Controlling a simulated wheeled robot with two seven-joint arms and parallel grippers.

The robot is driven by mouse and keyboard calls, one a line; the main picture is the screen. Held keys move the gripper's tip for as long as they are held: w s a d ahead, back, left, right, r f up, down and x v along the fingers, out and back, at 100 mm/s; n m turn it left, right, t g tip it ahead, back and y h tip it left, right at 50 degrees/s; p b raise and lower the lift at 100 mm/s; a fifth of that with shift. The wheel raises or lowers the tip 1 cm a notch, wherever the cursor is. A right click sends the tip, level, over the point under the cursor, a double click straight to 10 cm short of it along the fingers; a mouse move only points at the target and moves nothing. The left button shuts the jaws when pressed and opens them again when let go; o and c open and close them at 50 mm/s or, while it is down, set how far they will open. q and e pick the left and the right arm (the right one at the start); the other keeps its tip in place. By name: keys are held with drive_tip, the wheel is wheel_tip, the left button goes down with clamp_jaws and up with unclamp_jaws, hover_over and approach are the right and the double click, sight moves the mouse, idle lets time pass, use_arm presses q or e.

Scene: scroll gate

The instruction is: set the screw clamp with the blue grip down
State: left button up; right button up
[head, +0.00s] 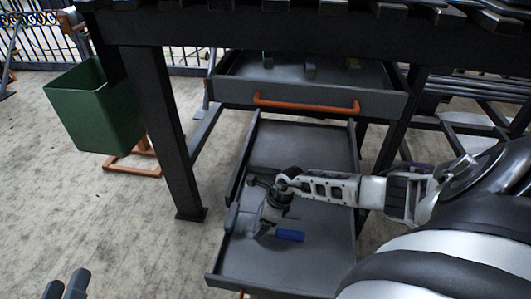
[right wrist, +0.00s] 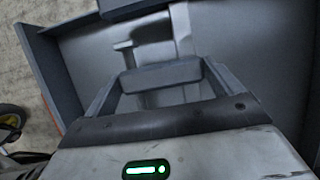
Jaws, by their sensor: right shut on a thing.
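The screw clamp (head: 246,217) is grey metal with a blue grip (head: 290,235) and is in or just above the open lower drawer (head: 318,262). The blue grip points to the right, low over the drawer floor. My right gripper (head: 283,186) reaches in from the right and is shut on the upper part of the clamp. In the right wrist view, my right gripper's fingers (right wrist: 160,76) show with grey clamp parts beyond them. I cannot tell whether the clamp rests on the drawer floor. My left gripper (head: 65,286) is at the lower left edge, empty, its fingers apart.
Above is a half-open upper drawer (head: 380,103) with an orange handle (head: 306,104) and several small things inside. The dark workbench (head: 220,32) stands over both. A green bin (head: 92,110) hangs at the left.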

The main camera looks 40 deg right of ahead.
drive_tip(key=shift+d+f, duration=0.2)
drive_tip(key=shift+f, duration=0.05)
drive_tip(key=f+b, duration=0.2)
drive_tip(key=f, duration=0.1)
drive_tip(key=shift+s+d+f+b, duration=0.1)
drive_tip(key=shift+d+f+b, duration=0.15)
drive_tip(key=shift+b, duration=0.15)
use_arm(q)
drive_tip(key=r+m+t, duration=0.1)
drive_tip(key=w+r+m+t+h, duration=0.1)
drive_tip(key=r, duration=0.1)
drive_tip(key=w+r+m+t, duration=0.1)
drive_tip(key=shift+a+r+h, duration=0.3)
drive_tip(key=shift+a+r, duration=0.05)
use_arm(e)
drive_tip(key=o, duration=1.3)
drive_tip(key=shift+s, duration=0.1)
drive_tip(key=shift+c, duration=0.2)
use_arm(q)
drive_tip(key=shift+r, duration=0.1)
drive_tip(key=shift+r, duration=0.1)
